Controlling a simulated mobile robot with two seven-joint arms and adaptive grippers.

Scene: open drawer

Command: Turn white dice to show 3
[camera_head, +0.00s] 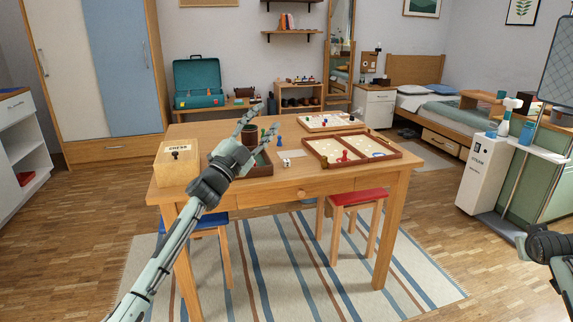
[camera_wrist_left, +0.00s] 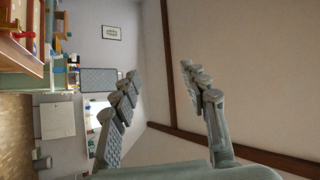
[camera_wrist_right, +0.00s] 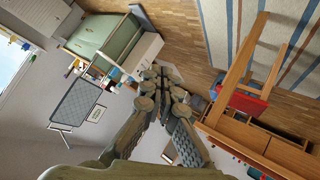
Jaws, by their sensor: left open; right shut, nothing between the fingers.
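A small white die (camera_head: 287,162) with dark pips sits on the wooden table (camera_head: 225,188), near its front middle. It is too small to read which number is on top. My left gripper (camera_head: 261,122) is open and empty, raised above the table to the left of the die. In the left wrist view its fingers (camera_wrist_left: 160,72) are spread, with wall and ceiling behind them. My right gripper (camera_wrist_right: 163,78) is shut and empty in the right wrist view, off to the table's side; only a dark part of that arm shows at the head view's right edge.
A folding game board (camera_head: 396,153) lies right, another board (camera_head: 331,129) behind. Stools (camera_head: 359,197) stand below. The table drawer with its knob (camera_head: 301,193) is shut.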

